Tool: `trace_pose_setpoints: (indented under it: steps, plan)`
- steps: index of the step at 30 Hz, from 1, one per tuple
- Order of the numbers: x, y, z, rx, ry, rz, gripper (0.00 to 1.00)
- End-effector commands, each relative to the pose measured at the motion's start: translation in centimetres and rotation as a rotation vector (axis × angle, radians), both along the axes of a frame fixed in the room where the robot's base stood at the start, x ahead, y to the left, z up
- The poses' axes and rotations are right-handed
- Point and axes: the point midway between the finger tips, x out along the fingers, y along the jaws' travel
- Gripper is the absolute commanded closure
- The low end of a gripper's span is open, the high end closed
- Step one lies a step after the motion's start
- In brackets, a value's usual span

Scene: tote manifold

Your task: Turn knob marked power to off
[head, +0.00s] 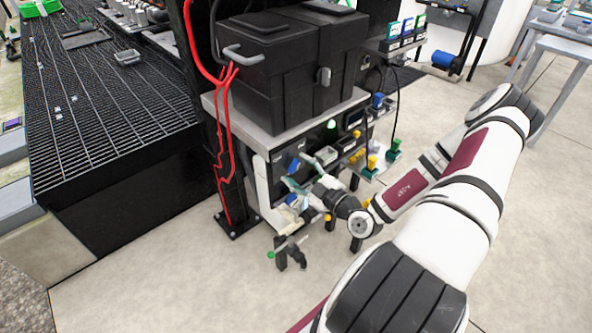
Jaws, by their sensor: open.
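A dark control panel (279,160) is on the front of the bench under the black case. The labels are too small to read, so I cannot tell which knob is marked power. My gripper (303,178) is open in front of the panel's left part, close to its face. The gripper and wrist hide part of the panel, and I cannot tell whether a finger touches a knob. A blue part (292,200) shows just below the gripper.
A black case (285,70) sits on the bench top above the panel. Red cables (222,130) run down a black post at the left. A green-ended valve handle (283,251) sticks out low in front. A black grated platform (100,100) is at left.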

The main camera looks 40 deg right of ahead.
Motion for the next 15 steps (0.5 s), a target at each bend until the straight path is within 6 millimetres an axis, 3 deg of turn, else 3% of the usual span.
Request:
trace_pose_setpoints:
  steps: [13, 15]
  plan:
    - [1.08, 0.03, 0.05, 0.0, -0.001, -0.001, 0.42]
    - [1.07, 0.03, 0.05, 0.0, -0.001, -0.001, 0.58]
